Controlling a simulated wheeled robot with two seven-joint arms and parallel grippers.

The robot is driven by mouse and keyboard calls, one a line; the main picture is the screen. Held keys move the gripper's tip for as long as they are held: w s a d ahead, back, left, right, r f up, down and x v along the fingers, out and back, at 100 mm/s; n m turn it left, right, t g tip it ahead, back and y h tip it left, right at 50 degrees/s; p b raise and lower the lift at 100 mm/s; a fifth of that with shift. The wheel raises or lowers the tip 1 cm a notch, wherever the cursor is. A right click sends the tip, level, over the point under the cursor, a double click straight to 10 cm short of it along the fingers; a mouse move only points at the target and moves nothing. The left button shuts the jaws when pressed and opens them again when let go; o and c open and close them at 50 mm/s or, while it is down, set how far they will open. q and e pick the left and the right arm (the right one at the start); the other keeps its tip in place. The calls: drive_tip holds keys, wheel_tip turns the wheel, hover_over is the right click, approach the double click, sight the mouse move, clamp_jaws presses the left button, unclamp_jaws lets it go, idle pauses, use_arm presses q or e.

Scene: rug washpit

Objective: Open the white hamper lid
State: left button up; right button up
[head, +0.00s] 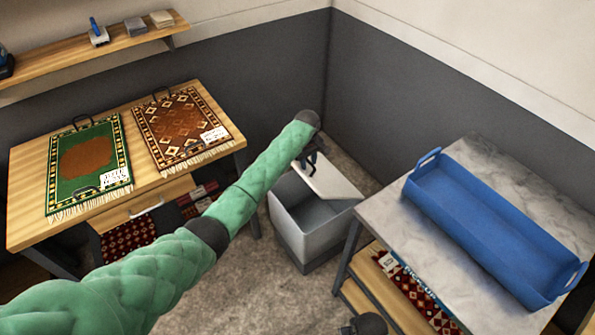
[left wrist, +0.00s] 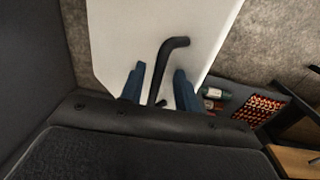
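The white hamper (head: 289,232) stands on the floor between the two tables. Its white lid (head: 338,184) looks tilted up, with part of the grey inside showing in the head view; the exact angle is hard to tell. My left gripper (head: 312,158) is at the lid's upper left edge. In the left wrist view the black bent handle (left wrist: 168,58) on the lid lies between the two blue fingers of my left gripper (left wrist: 160,78). Gaps show on both sides of the handle, so the fingers look open around it.
A wooden table (head: 35,165) at left holds a green rug (head: 60,150) and a brown rug (head: 165,125). A marble-topped table (head: 400,222) at right carries a blue tray (head: 490,232), close to the hamper. Dark walls meet behind the hamper. Carpet is clear in front.

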use_arm(q)
drive_tip(key=shift+s+a+f+b, duration=0.25)
drive_tip(key=shift+s+a+f, duration=0.15)
drive_tip(key=shift+a+f, duration=0.25)
drive_tip(key=shift+s+a+f+b, duration=0.2)
drive_tip(key=shift+s+a+f, duration=0.25)
drive_tip(key=shift+f, duration=0.3)
